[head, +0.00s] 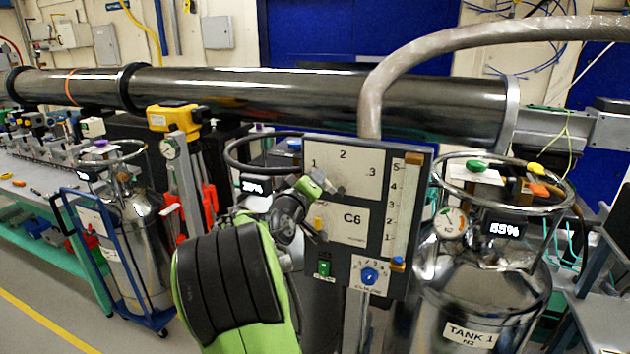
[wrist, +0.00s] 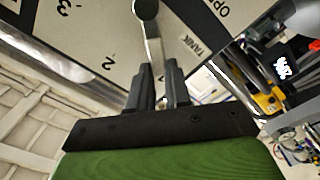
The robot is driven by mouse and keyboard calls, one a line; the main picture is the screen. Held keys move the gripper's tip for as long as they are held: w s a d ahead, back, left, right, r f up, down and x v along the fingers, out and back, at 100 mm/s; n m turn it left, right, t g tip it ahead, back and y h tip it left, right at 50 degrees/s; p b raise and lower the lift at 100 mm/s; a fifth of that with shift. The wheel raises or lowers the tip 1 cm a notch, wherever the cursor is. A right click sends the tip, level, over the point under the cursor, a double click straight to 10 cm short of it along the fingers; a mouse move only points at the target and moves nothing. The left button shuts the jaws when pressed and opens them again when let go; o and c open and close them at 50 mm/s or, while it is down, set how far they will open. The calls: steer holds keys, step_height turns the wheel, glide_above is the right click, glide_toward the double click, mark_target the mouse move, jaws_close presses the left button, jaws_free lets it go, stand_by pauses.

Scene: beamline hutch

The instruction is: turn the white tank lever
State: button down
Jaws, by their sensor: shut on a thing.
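The white tank lever (wrist: 153,45) shows in the wrist view as a pale bar hanging from a round grey pivot on a white dial plate (wrist: 90,45) marked 2, 3 and TANK. My gripper (wrist: 159,72) is shut on the lever's free end, with one dark finger on each side. In the head view my gripper (head: 328,188) is at the upper plate of the C6 panel (head: 310,152), by the marks 1, 2 and 3. There the lever is mostly hidden by my gripper, and its exact angle is hard to tell.
A blue knob (head: 369,275) and a scale with an orange block sit on the same panel. A steel tank labelled TANK 1 (head: 470,290) stands close on the right. A thick hose (head: 375,95) rises behind the panel. Another tank on a blue cart (head: 140,235) stands left.

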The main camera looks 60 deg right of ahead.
steer(key=c, duration=1.1)
jaws_free()
steer(key=shift+o, duration=0.2)
steer(key=s+a+b, duration=0.2)
steer(key=a, duration=1.3)
steer(key=shift+s+a, duration=0.2)
steer(key=shift+a, duration=0.1)
